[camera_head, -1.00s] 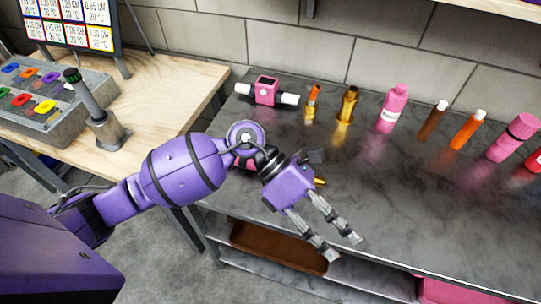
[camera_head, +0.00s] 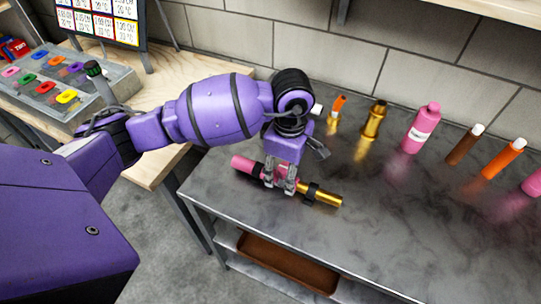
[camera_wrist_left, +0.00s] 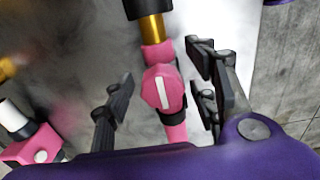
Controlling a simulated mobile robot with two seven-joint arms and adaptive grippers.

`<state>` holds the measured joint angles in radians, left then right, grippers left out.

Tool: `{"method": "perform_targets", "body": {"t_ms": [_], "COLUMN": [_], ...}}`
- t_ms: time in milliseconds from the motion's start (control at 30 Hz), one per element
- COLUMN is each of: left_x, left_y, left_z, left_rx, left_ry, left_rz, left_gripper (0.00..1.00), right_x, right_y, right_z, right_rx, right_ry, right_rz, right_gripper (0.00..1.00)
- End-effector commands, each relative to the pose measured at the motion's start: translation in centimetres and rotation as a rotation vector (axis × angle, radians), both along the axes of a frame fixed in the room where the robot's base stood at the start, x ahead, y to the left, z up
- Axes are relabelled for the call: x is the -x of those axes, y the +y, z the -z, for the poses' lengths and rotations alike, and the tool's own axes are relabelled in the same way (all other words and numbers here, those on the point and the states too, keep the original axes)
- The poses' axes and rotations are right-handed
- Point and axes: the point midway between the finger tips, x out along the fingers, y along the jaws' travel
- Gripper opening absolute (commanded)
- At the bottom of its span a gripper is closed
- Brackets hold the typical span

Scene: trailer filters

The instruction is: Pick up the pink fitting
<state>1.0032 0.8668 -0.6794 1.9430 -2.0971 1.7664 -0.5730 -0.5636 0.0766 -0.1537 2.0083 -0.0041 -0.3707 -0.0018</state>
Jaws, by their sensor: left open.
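The pink fitting (camera_head: 242,162) lies on the dark worktop near its front left edge. It has a pink body, black bands and a gold end. My left gripper (camera_head: 280,184) points down over its middle, open, hiding part of the body. In the left wrist view, the pink fitting (camera_wrist_left: 160,92) runs between the spread fingers of my left gripper (camera_wrist_left: 158,85), with a white mark on its wide middle. Whether the fingers touch it, I cannot tell. My right gripper is not in view.
A second pink fitting with white ends (camera_wrist_left: 38,147) shows in the wrist view, mostly hidden by my arm in the head view. A gold fitting (camera_head: 374,120), pink bottle (camera_head: 421,128) and brown (camera_head: 465,145) and orange tubes (camera_head: 503,158) stand behind. The worktop's right front is clear.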

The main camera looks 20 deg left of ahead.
Motion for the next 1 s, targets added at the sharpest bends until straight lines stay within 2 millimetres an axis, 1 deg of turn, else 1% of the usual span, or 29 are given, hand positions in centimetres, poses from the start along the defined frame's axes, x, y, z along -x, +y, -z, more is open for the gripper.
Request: {"method": "perform_targets", "body": {"t_ms": [33, 100, 333, 367, 733, 767, 1000], "left_x": [-0.02, -0.04, -0.05, -0.05, -0.04, -0.04, -0.06], "left_y": [-0.05, -0.02, -0.01, -0.01, -0.01, -0.01, -0.01], "left_z": [0.56, 1.03, 1.23, 1.22, 1.23, 1.23, 1.23], "left_rx": [0.001, 0.001, 0.001, 0.001, 0.001, 0.001, 0.001], "left_ry": [0.000, -0.001, -0.001, -0.001, -0.001, -0.001, -0.002], "left_rz": [-0.001, -0.001, -0.001, -0.001, -0.001, -0.001, -0.001], "left_gripper": [0.53, 0.53, 0.53, 0.50, 0.01, 0.00, 0.00], "right_x": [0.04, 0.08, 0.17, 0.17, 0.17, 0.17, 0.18], "right_y": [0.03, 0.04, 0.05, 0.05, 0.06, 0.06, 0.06], "right_z": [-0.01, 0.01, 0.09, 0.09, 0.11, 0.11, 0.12], "right_rx": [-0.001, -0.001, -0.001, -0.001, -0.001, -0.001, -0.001], "right_ry": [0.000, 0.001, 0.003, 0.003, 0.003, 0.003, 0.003], "right_rz": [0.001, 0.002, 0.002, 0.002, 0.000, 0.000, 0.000], "right_gripper": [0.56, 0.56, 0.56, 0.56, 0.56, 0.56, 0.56]}}
